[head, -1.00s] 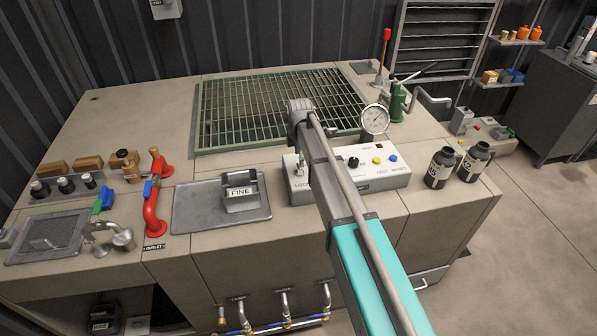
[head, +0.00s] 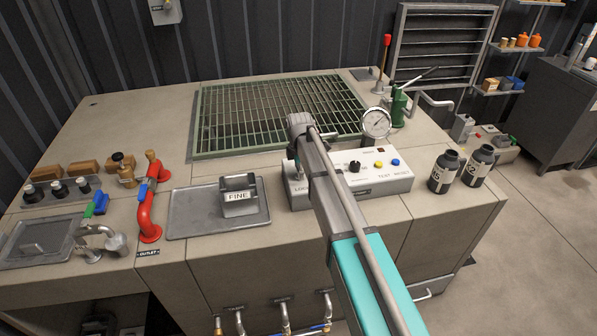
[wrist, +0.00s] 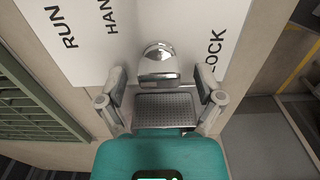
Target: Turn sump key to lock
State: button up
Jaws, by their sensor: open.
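The sump key (wrist: 158,64) shows in the wrist view as a rounded chrome piece on a white panel (wrist: 125,30). The panel carries the words RUN, HAN… and LOCK. My gripper (wrist: 160,84) is open, with one finger on each side near the key's lower end. The right finger is close to the LOCK word. Whether either finger touches the key cannot be told. My arm crosses in front of the box and hides my gripper's fingers and much of the box's left part.
A gauge (head: 376,122) and green hand pump (head: 398,106) stand behind the box. Two dark bottles (head: 445,171) (head: 478,165) stand right of it. A plate marked FINE (head: 238,196) and a red pipe (head: 147,212) lie left. A green grating (head: 215,130) is behind.

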jog(key=c, duration=1.1)
jog(key=shift+a, duration=0.2)
jog(key=shift+c, duration=0.2)
jog(key=shift+d, duration=0.15)
